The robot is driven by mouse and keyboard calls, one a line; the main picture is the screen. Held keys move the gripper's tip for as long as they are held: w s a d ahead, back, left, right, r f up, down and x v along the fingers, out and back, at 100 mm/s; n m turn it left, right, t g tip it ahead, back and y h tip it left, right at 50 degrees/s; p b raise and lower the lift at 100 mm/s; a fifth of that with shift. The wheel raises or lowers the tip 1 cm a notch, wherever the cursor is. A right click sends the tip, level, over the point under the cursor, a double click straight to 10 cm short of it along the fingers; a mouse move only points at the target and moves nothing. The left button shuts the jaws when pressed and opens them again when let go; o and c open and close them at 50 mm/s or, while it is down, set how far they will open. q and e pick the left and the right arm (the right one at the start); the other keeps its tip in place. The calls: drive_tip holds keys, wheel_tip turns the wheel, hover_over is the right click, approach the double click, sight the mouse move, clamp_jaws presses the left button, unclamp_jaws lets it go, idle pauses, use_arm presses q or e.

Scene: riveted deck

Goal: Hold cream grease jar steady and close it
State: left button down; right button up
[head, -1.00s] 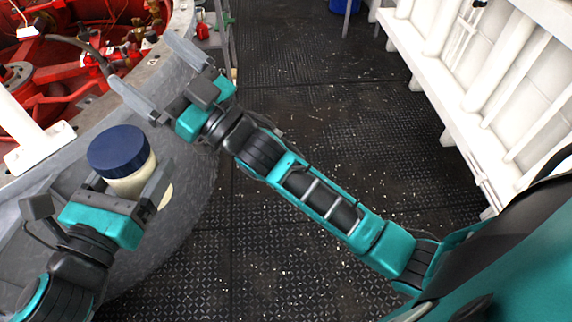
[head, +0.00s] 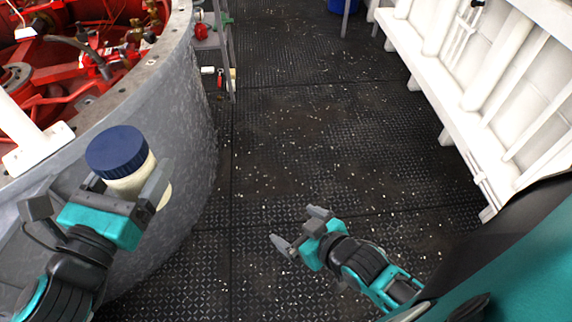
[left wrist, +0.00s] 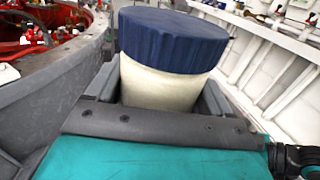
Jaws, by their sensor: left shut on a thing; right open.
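The cream grease jar (head: 126,185) is held in my left gripper (head: 122,190), which is shut around its body. A dark blue ribbed lid (head: 117,150) sits on top of the jar. In the left wrist view the cream jar body (left wrist: 158,88) is between the two fingers, with the blue lid (left wrist: 172,40) above it. The lid looks level on the jar; how tightly it is screwed cannot be told. The jar leans slightly in the head view. My right gripper (head: 291,229) is open and empty, low over the deck, well to the right of the jar.
A large grey round housing (head: 180,100) with red machinery (head: 75,60) inside stands at the left, behind the jar. A white railed wall (head: 480,80) runs along the right. A small metal stand (head: 217,40) is at the back. The dark deck (head: 320,130) between is clear.

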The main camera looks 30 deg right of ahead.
use_arm(q)
drive_tip(key=shift+r, duration=0.1)
drive_tip(key=shift+w+a, duration=0.1)
drive_tip(key=a+f+n+t+y, duration=0.1)
drive_tip(key=a+n+t+y, duration=0.3)
drive_tip(key=a+n+y, duration=0.4)
drive_tip(key=w+a+y, duration=0.1)
drive_tip(key=a+y, duration=0.2)
drive_tip(key=a, duration=0.3)
drive_tip(key=shift+y, duration=0.3)
